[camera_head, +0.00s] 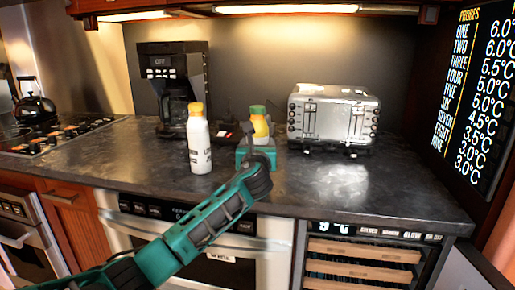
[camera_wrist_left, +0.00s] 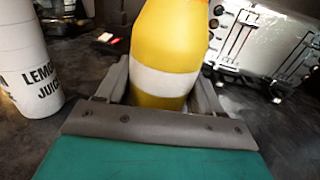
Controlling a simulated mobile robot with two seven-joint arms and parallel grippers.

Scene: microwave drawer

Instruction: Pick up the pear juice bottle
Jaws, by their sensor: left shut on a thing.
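The yellow bottle with a white band and green cap (camera_head: 260,124) stands in front of my left arm over the dark counter. In the left wrist view the yellow bottle (camera_wrist_left: 168,50) rises upright between the fingers. Its label text is not visible. My left gripper (camera_head: 257,143) is shut on this bottle; in the wrist view its grey fingers (camera_wrist_left: 163,95) sit on both sides of the lower part. The bottle's base is hidden by the gripper, so I cannot tell whether it touches the counter. My right gripper is not in view.
A white lemon juice bottle with a yellow cap (camera_head: 199,140) stands left of the gripper. A coffee maker (camera_head: 172,85) is behind it, and a silver toaster (camera_head: 334,115) is at the right. The counter (camera_head: 400,185) is clear at front right. A kettle (camera_head: 35,107) sits on the stove.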

